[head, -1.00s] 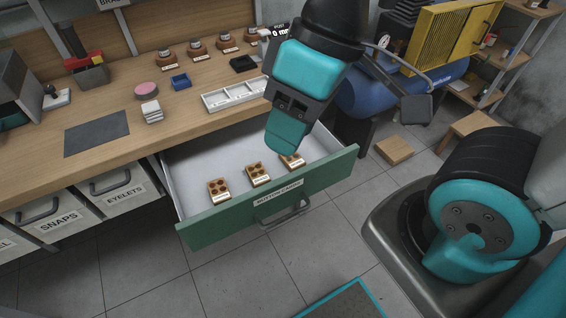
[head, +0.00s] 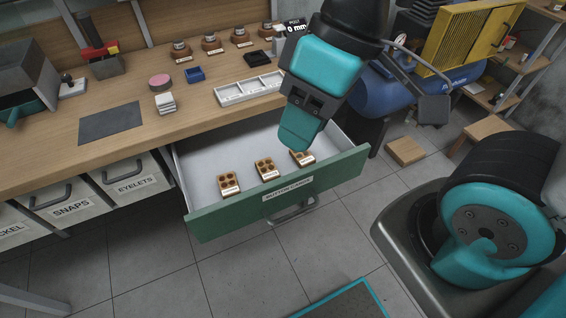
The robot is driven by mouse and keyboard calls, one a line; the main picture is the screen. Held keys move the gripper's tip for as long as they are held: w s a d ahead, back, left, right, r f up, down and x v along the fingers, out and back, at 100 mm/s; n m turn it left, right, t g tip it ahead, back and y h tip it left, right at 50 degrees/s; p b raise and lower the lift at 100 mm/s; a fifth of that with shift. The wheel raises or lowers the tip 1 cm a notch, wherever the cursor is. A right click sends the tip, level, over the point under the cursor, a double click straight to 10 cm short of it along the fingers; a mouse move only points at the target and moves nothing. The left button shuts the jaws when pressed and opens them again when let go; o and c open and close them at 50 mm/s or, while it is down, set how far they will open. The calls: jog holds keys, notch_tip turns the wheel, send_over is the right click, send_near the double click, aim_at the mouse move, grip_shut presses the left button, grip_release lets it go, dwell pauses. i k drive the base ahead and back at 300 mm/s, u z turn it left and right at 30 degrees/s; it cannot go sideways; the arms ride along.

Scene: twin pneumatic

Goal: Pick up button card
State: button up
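Three brown button cards with round dark buttons and pale labels lie in a row in an open green-fronted drawer: a left card (head: 228,183), a middle card (head: 266,168) and a right card (head: 302,157). The drawer (head: 200,205) has a pale inside and a label on its front that reads as button cards. My gripper (head: 296,138) hangs over the drawer, pointing down, just above the right card and partly covering it. Its fingers overlap from this angle, so I cannot see the gap between them.
The wooden bench (head: 200,115) above the drawer holds a white divided tray (head: 250,88), a blue box (head: 195,74), a pink disc (head: 159,82) and a dark mat (head: 110,122). Labelled bins (head: 137,181) sit at left. A blue compressor tank (head: 375,90) stands behind my arm.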

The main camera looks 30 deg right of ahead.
aim_at(267, 170)
jog(key=k, duration=0.5)
jog(key=u, duration=1.8)
jog(key=i, duration=0.9)
jog(key=z, duration=1.85)
